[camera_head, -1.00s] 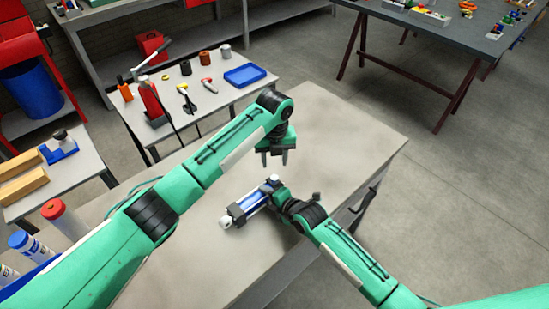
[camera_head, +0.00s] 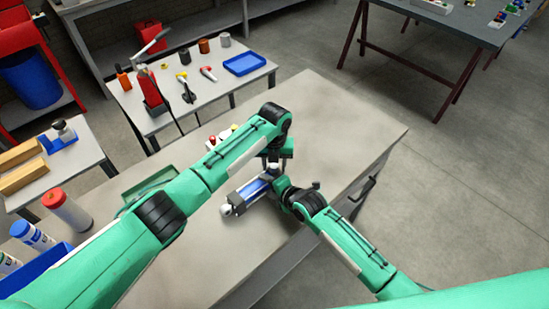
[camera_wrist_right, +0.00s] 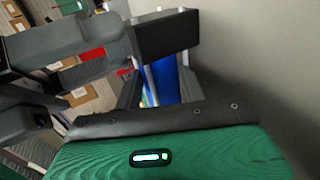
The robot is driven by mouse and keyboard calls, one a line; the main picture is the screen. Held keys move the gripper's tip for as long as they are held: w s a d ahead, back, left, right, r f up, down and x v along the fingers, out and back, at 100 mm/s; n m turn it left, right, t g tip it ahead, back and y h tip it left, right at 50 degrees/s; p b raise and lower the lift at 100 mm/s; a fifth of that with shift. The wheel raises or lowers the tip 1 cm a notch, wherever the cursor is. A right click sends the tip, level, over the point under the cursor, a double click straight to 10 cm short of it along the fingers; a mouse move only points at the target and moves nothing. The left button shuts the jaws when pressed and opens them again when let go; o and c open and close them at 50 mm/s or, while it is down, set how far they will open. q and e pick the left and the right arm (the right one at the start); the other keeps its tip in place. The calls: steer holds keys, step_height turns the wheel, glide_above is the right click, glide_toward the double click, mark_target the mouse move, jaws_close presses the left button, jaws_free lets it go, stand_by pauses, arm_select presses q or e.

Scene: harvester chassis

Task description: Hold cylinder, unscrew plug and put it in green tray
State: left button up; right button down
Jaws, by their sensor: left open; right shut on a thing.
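A blue cylinder (camera_head: 256,188) with grey end blocks lies on the workbench, a round white knob (camera_head: 225,210) at its near left end. The plug is hard to make out; the cylinder's far end is partly covered by my grippers. My right gripper (camera_head: 271,187) is shut on the cylinder from the right side. In the right wrist view the blue body (camera_wrist_right: 164,82) shows between the dark fingers (camera_wrist_right: 140,48). My left gripper (camera_head: 274,163) is open, pointing down just above the far end. A green tray (camera_head: 137,190) lies on the bench, partly hidden behind my left arm.
Small red, yellow and white parts (camera_head: 222,136) sit behind my left forearm. A side table (camera_head: 215,90) holds tools and a blue tray (camera_head: 245,64). Capped tubes (camera_head: 65,210) and a blue bin (camera_head: 35,275) stand at the left. The bench's right part is clear.

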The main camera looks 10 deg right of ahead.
arm_select(q)
steer(key=shift+c, duration=0.2)
jaws_close()
steer(key=n, duration=0.7)
steer(key=shift+d, duration=0.1)
steer(key=n, duration=0.6)
steer(key=shift+n, duration=0.3)
steer(key=n, duration=0.8)
steer(key=shift+n, duration=0.4)
steer(key=n, duration=0.3)
steer(key=shift+n, duration=0.3)
steer(key=n, duration=0.4)
steer(key=shift+n, duration=0.3)
